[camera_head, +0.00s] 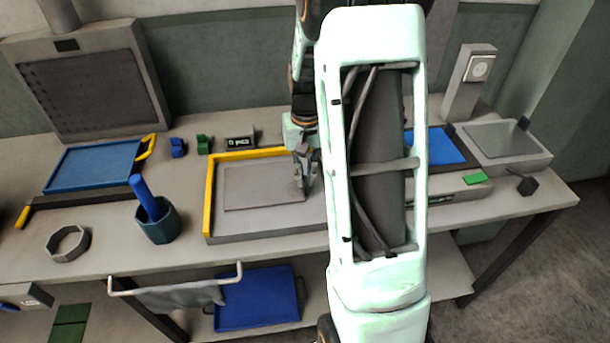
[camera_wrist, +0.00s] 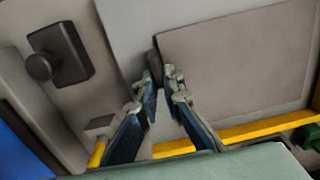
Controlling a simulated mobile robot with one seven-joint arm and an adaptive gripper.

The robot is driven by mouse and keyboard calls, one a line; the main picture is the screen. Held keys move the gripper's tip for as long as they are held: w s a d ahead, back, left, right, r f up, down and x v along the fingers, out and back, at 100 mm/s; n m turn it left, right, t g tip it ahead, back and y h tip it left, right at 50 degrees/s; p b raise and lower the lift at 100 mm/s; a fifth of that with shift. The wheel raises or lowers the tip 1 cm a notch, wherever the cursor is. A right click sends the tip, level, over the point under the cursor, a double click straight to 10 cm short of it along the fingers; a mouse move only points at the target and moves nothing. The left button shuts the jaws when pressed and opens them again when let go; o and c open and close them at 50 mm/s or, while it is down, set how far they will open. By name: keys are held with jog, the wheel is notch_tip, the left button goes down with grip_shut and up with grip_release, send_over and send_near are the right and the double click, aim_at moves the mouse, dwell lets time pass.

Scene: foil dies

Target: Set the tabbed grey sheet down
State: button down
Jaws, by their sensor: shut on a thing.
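The grey sheet (camera_head: 262,186) is a flat brownish-grey rectangle. It lies level over the lighter bed of a tray with a yellow back and left edge (camera_head: 208,200); I cannot tell whether all of it touches the bed. My gripper (camera_head: 304,184) is at the sheet's right side, pointing down. In the wrist view the sheet (camera_wrist: 240,65) fills the right, and my gripper's fingertips (camera_wrist: 158,82) close on its small dark tab (camera_wrist: 153,66) at the near left corner. The tab is partly hidden by the fingers.
My arm hides the bench right of the tray. A teal cup (camera_head: 157,224) with a blue handle stands front left, beside a grey ring (camera_head: 67,243). A blue board (camera_head: 92,166) lies further left. Small blocks (camera_head: 203,144) stand behind. A dark knobbed block (camera_wrist: 62,55) shows in the wrist view.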

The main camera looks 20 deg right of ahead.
jog(key=shift+f, duration=0.2)
jog(key=c, duration=2.1)
grip_release()
jog(key=shift+r, duration=0.1)
notch_tip(320, 180, up, 12)
jog(key=shift+r, duration=0.15)
jog(key=shift+d, duration=0.1)
